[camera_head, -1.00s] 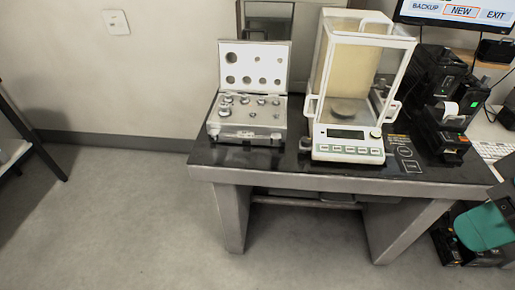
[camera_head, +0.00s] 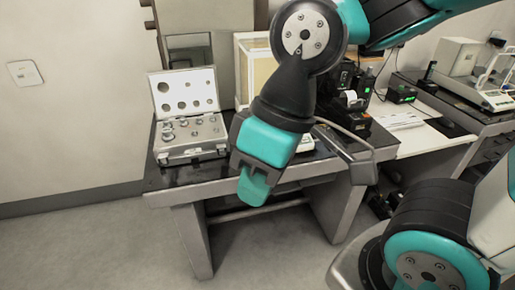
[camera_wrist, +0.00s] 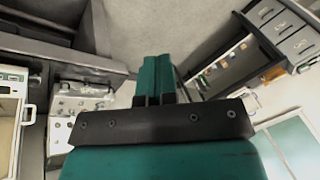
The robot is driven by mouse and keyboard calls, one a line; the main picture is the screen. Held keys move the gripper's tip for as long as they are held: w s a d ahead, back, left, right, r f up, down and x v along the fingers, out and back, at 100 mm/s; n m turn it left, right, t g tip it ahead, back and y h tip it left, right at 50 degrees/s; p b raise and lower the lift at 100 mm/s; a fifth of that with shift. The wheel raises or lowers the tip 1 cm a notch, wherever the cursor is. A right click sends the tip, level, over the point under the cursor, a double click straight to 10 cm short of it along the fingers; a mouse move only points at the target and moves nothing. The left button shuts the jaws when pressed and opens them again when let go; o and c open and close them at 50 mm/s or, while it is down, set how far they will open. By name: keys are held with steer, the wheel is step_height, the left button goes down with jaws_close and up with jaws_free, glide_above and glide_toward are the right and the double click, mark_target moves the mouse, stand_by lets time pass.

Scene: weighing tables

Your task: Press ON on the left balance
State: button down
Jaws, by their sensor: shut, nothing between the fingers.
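The left balance (camera_head: 243,60), a white unit with a glazed weighing case, stands on the near dark-topped table. In the head view my arm hides most of it, and only part of the case and a sliver of its white front (camera_head: 305,143) show. In the wrist view part of the balance (camera_wrist: 12,78) is at the left edge, with its panel and a handle visible. I cannot make out the ON button. My gripper (camera_head: 254,190) is shut and empty, in front of the balance in the head view. Its teal fingers (camera_wrist: 157,80) lie together in the wrist view.
An open weight case (camera_head: 190,135) stands left of the balance on the table (camera_head: 215,185). Black devices (camera_head: 352,105) stand to the right. Another balance (camera_head: 495,100) is on a farther table at the right. The floor in front at left is clear.

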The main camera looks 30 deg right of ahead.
steer(key=w+d+f+m+t, duration=0.2)
steer(key=w+m, duration=0.3)
steer(key=w, duration=0.3)
steer(key=w+d+f+m+t, duration=0.1)
steer(key=w+f+m+t, duration=0.1)
steer(key=w+m, duration=0.45)
steer(key=w+d+f+m+t, duration=0.25)
steer(key=w+m, duration=0.25)
steer(key=w, duration=0.3)
steer(key=w+d+f+m+t+h, duration=0.3)
steer(key=w+d+f+m, duration=0.2)
steer(key=d+m, duration=0.4)
steer(key=w+d+f+m+t+h, duration=0.2)
steer(key=w+d+f+m, duration=0.4)
steer(key=d+m, duration=0.3)
steer(key=shift+d+f+t+h, duration=0.15)
steer(key=shift+d+t+h, duration=0.25)
steer(key=shift+d+t, duration=0.4)
steer(key=shift+w+f, duration=0.15)
steer(key=shift+w+d+f+b, duration=0.1)
steer(key=shift+w+f+b, duration=0.4)
steer(key=shift+f+b, duration=0.7)
steer(key=shift+w+d+f+b, duration=0.15)
steer(key=shift+w+f+b, duration=0.3)
steer(key=shift+f+b, duration=0.75)
steer(key=shift+w+d+f+b, duration=0.1)
steer(key=shift+w+f+b, duration=0.55)
steer(key=shift+f, duration=0.95)
